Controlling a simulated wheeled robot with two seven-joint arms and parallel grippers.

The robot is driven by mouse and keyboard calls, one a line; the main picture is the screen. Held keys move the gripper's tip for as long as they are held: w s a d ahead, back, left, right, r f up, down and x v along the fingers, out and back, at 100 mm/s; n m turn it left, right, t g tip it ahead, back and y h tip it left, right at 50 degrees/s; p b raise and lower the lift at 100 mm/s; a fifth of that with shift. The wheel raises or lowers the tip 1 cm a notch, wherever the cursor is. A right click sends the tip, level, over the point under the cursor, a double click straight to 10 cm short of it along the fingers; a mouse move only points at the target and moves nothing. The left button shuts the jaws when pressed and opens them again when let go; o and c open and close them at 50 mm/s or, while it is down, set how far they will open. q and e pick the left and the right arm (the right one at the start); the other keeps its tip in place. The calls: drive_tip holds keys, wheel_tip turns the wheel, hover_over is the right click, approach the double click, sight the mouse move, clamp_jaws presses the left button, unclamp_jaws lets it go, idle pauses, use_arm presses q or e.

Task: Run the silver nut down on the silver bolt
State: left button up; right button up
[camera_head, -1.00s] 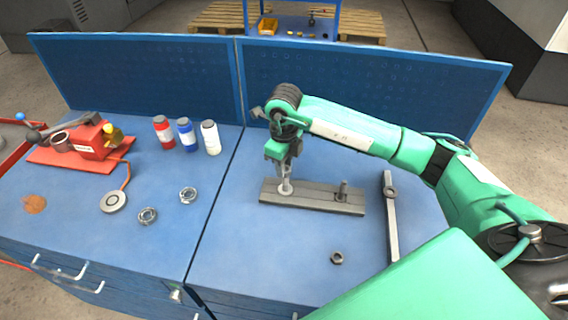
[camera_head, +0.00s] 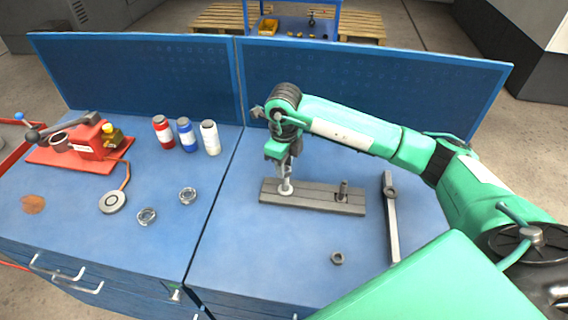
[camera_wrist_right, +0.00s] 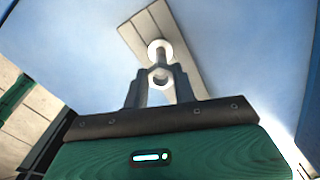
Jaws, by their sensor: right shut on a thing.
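The silver bolt (camera_head: 286,190) stands at the left end of a grey block (camera_head: 316,202). Its pale round base also shows in the right wrist view (camera_wrist_right: 158,47). My right gripper (camera_head: 286,181) points down over this bolt. In the right wrist view its fingertips (camera_wrist_right: 160,76) are shut on the silver nut (camera_wrist_right: 160,73), one finger on each side. The nut lines up closely with the bolt. How far down the thread it sits I cannot tell. My left gripper is not in view.
A dark bolt (camera_head: 343,189) stands at the block's right end. A dark nut (camera_head: 337,258) lies in front, and a long wrench (camera_head: 391,220) lies to the right. Two metal rings (camera_head: 147,216) (camera_head: 188,196), three bottles (camera_head: 186,135) and a red vise-like device (camera_head: 90,150) are at left.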

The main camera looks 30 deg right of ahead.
drive_tip(key=shift+f+b, duration=0.8)
drive_tip(key=shift+b, duration=0.4)
idle(1.1)
drive_tip(key=m, duration=0.4)
drive_tip(key=m+p, duration=0.1)
drive_tip(key=m, duration=0.4)
drive_tip(key=shift+d, duration=0.15)
drive_tip(key=m+p, duration=0.1)
drive_tip(key=m, duration=0.3)
drive_tip(key=shift+s, duration=0.1)
drive_tip(key=m+p, duration=0.1)
drive_tip(key=m, duration=0.2)
drive_tip(key=shift+d+r+m, duration=0.1)
drive_tip(key=shift+m, duration=0.3)
drive_tip(key=m+p, duration=0.2)
drive_tip(key=m, duration=0.3)
drive_tip(key=shift+s+m, duration=0.1)
drive_tip(key=shift+m, duration=0.2)
drive_tip(key=shift+d+m, duration=0.1)
drive_tip(key=shift+m, duration=0.7)
